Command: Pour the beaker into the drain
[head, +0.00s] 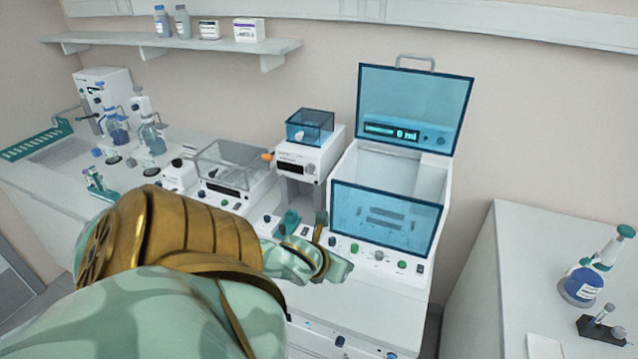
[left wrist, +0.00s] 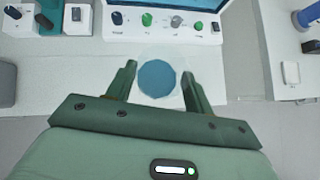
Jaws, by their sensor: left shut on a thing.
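In the left wrist view, my left gripper (left wrist: 160,82) is shut on a clear beaker (left wrist: 158,78), with one finger on each side of it. I look down into the beaker and see blue liquid inside. The beaker is over the white bench, in front of a row of knobs. In the head view my left arm comes in from the lower left and its hand reaches the bench's front; I cannot make out the beaker there. My right gripper is not in view.
A white cabinet (head: 440,200) with a raised blue lid (head: 412,105) reading 0 ml stands at the back. Left of it are a small blue-topped instrument (head: 305,160) and a clear-lidded box (head: 230,165). A blue flask (head: 582,285) stands on the right bench, across a gap.

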